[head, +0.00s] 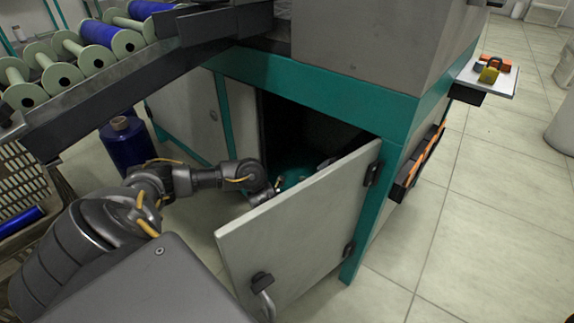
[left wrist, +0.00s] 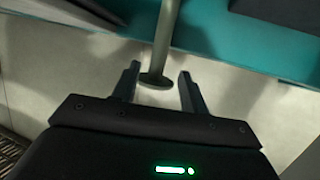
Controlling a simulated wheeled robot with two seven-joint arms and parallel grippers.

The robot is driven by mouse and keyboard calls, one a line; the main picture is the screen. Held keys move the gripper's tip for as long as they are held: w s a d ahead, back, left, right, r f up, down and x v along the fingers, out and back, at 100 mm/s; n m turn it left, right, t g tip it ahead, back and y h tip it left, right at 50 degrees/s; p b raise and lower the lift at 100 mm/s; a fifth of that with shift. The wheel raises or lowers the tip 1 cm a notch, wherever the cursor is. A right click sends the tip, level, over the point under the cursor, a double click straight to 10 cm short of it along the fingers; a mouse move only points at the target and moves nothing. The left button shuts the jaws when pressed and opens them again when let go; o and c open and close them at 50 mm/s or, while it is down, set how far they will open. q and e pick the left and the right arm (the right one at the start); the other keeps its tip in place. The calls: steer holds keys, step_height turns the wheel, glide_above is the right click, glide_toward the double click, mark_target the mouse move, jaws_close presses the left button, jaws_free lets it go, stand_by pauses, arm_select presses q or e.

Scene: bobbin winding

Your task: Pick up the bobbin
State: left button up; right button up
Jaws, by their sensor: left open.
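Several bobbins sit on the sloping rack at the upper left of the head view: pale green empty ones (head: 88,60) and blue wound ones (head: 98,32). A blue bobbin (head: 20,221) also shows at the left edge. My left gripper (head: 277,186) is at the open cabinet, just behind the top edge of its door, which partly hides it. In the left wrist view my left gripper (left wrist: 158,82) is open. Between its fingertips in the picture is a thin grey post (left wrist: 165,40) with a round foot; I cannot tell its distance. My right gripper is not in view.
The cabinet door (head: 300,235) stands open towards me, with a dark interior behind. A large blue thread cone (head: 127,148) stands on the floor below the rack. A brown basket (head: 22,185) is at the left.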

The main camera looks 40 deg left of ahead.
arm_select(q)
steer(key=b+x, duration=0.4)
steer(key=shift+s+a+f, duration=0.15)
steer(key=shift+w+a+f+b, duration=0.15)
steer(key=shift+w+f+b, duration=0.2)
steer(key=shift+b, duration=0.15)
steer(key=shift+r, duration=0.1)
jaws_close()
